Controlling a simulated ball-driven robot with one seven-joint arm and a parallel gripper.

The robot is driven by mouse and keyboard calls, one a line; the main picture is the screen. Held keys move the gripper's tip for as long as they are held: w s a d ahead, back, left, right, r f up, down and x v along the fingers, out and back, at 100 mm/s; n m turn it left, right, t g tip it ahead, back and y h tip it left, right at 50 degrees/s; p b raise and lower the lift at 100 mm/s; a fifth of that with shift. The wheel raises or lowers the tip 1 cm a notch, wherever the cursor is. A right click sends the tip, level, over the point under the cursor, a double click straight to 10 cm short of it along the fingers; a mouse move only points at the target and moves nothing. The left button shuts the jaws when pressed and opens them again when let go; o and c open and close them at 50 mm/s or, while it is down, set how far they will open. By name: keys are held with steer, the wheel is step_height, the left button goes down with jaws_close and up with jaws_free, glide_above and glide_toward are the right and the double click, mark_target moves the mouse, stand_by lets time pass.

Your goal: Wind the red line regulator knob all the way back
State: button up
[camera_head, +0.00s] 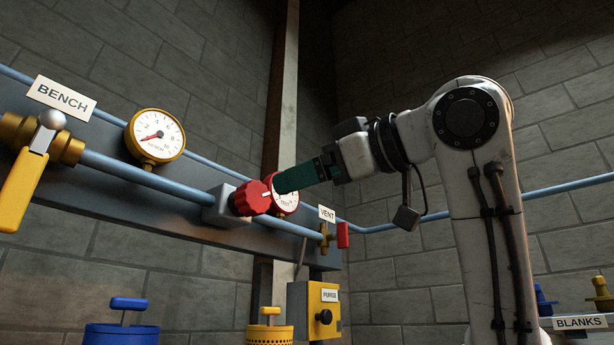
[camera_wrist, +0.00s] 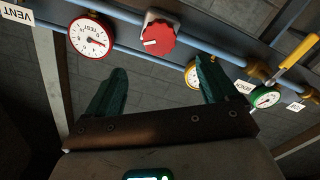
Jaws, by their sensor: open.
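The red regulator knob (camera_head: 252,198) sits on a grey block on the blue pipe. A white mark shows on its face. In the wrist view the knob (camera_wrist: 158,40) lies just beyond the fingertips, between them sideways and a little above. My gripper (camera_head: 278,184), with teal fingers, is in front of the wall pipe beside the knob. In the wrist view my gripper (camera_wrist: 161,64) has its fingers wide apart with nothing between them; no contact with the knob shows. The red-rimmed gauge (camera_head: 287,203) is partly hidden behind my gripper; it shows fully in the wrist view (camera_wrist: 90,37).
A yellow-rimmed gauge (camera_head: 155,137) and a yellow lever valve (camera_head: 28,180) are to the left, by the BENCH label (camera_head: 62,96). A red-handled valve (camera_head: 342,235) is right of the knob, by the VENT label (camera_head: 327,214). A yellow PURGE box (camera_head: 322,304) is below.

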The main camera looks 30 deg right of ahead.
mark_target(259, 196)
steer(key=w+a+m+p, duration=0.1)
steer(key=w+m, duration=0.1)
steer(key=w, duration=0.1)
steer(key=w+a+m+p, duration=0.1)
steer(key=w+m, duration=0.1)
steer(key=w, duration=0.2)
steer(key=w+a+m+p, duration=0.1)
steer(key=w+m+p, duration=0.1)
steer(key=w+m, duration=0.1)
steer(key=shift+w+f, duration=0.1)
steer(key=shift+w, duration=0.2)
steer(key=shift+w+a+f, duration=0.1)
steer(key=shift+w+a, duration=0.1)
steer(key=shift+w, duration=0.3)
steer(key=shift+c, duration=0.5)
